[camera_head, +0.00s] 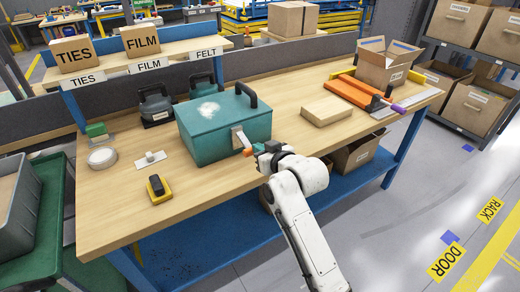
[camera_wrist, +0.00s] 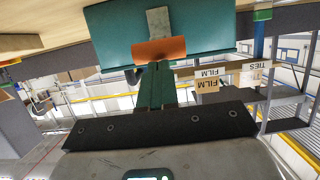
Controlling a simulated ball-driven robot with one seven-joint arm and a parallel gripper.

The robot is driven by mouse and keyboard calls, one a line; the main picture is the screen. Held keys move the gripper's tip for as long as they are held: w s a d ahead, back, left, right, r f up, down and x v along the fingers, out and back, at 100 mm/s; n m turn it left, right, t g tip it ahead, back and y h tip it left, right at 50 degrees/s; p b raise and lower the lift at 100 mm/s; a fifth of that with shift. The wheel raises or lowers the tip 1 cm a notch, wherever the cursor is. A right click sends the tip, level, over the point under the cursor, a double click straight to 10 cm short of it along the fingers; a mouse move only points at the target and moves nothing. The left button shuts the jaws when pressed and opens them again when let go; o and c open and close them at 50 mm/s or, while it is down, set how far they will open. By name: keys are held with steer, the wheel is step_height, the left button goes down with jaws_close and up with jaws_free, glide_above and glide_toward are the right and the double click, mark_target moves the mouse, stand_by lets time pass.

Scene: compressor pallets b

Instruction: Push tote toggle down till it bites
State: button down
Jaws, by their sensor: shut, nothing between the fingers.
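The teal tote (camera_head: 205,138) stands upright on the workbench, with a black handle and a pale worn patch on its lid. Its toggle (camera_head: 238,136) is a metal latch with an orange tip (camera_head: 247,152) on the front face. The toggle sticks out from the face at a slant. My gripper (camera_head: 259,149) is shut and empty, just right of the orange tip. In the wrist view the green fingers (camera_wrist: 157,85) lie together, their ends at the edge of the orange tip (camera_wrist: 160,50). I cannot tell whether they touch it.
On the wooden workbench (camera_head: 130,200) lie a yellow-black block (camera_head: 158,189), a tape roll (camera_head: 102,158) and a flat wooden block (camera_head: 325,111). Dark cases stand behind the tote. An orange tool (camera_head: 358,93) and an open carton (camera_head: 386,66) are at the right. The front edge near my arm is clear.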

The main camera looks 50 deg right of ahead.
mark_target(257, 177)
steer(key=shift+f+b, duration=0.2)
steer(key=shift+b, duration=0.1)
steer(key=shift+f+t+b, duration=0.2)
steer(key=shift+t+b, duration=0.1)
steer(key=shift+b, duration=0.3)
steer(key=shift+f+b, duration=0.2)
steer(key=shift+b, duration=0.3)
steer(key=f+t+b, duration=0.2)
steer(key=b, duration=0.7)
steer(key=w+f+t+h+b, duration=0.1)
steer(key=f+t+b, duration=0.2)
steer(key=b, duration=0.6)
steer(key=w+f+t+h+b, duration=0.1)
steer(key=f+t+b, duration=0.2)
steer(key=b, duration=0.6)
steer(key=shift+d+f, duration=0.25)
steer(key=shift+d, duration=0.05)
steer(key=shift+w+r+h+b, duration=0.1)
steer(key=shift+h+b, duration=0.2)
steer(key=shift+b, duration=0.3)
